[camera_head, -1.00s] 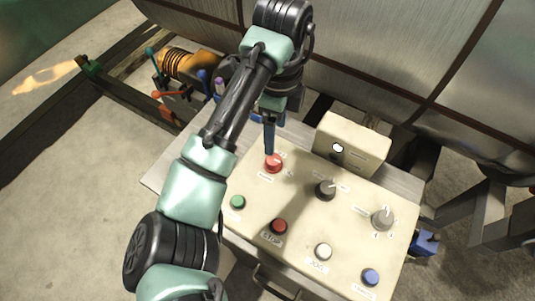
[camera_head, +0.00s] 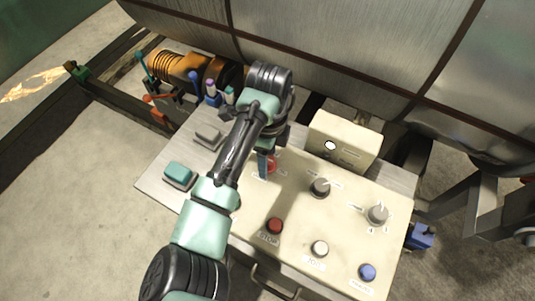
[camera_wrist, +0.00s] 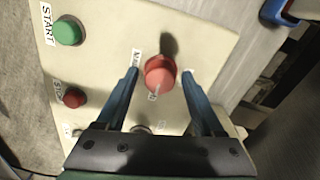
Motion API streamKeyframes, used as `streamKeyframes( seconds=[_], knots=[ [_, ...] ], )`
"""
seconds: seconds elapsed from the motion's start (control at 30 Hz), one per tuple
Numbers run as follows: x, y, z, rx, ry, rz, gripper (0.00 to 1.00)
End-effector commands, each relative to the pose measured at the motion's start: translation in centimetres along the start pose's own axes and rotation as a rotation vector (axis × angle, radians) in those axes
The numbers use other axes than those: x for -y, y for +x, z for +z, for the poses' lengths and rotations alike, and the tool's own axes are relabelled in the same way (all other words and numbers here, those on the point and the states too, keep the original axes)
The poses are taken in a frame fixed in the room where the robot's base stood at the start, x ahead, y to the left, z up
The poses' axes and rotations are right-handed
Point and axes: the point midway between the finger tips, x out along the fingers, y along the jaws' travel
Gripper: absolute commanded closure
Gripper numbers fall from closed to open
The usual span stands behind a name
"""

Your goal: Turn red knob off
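The red knob (camera_head: 272,163) sits on the upper left of the cream control panel (camera_head: 292,208), partly behind my gripper in the head view. In the wrist view the red knob (camera_wrist: 160,74) shows whole, with a pale pointer line running down toward the lower edge of the view. My gripper (camera_head: 264,172) is pointed down at the knob. In the wrist view my gripper (camera_wrist: 160,73) is open, one blue finger on each side of the knob, with a visible gap on both sides. Whether the fingertips are level with the knob is hard to tell.
The panel also holds a black knob (camera_head: 320,187), a grey knob (camera_head: 378,214), a red stop button (camera_head: 275,226), a white button (camera_head: 320,248), a blue button (camera_head: 367,271) and a green start button (camera_wrist: 68,32). A cream box (camera_head: 344,141) stands behind. A teal block (camera_head: 179,174) lies left.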

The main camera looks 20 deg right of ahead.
Motion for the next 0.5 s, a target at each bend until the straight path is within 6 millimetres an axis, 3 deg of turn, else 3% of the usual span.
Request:
streamKeyframes(
  seconds=[0.03,0.37,0.5],
  knots=[
    [0.01,-0.02,0.0,0.0,0.0,0.0,0.42],
    [0.0,-0.06,0.0,0.0,0.0,0.0,1.0],
    [0.0,-0.08,-0.01,0.0,-0.002,0.0,1.0]
  ],
)
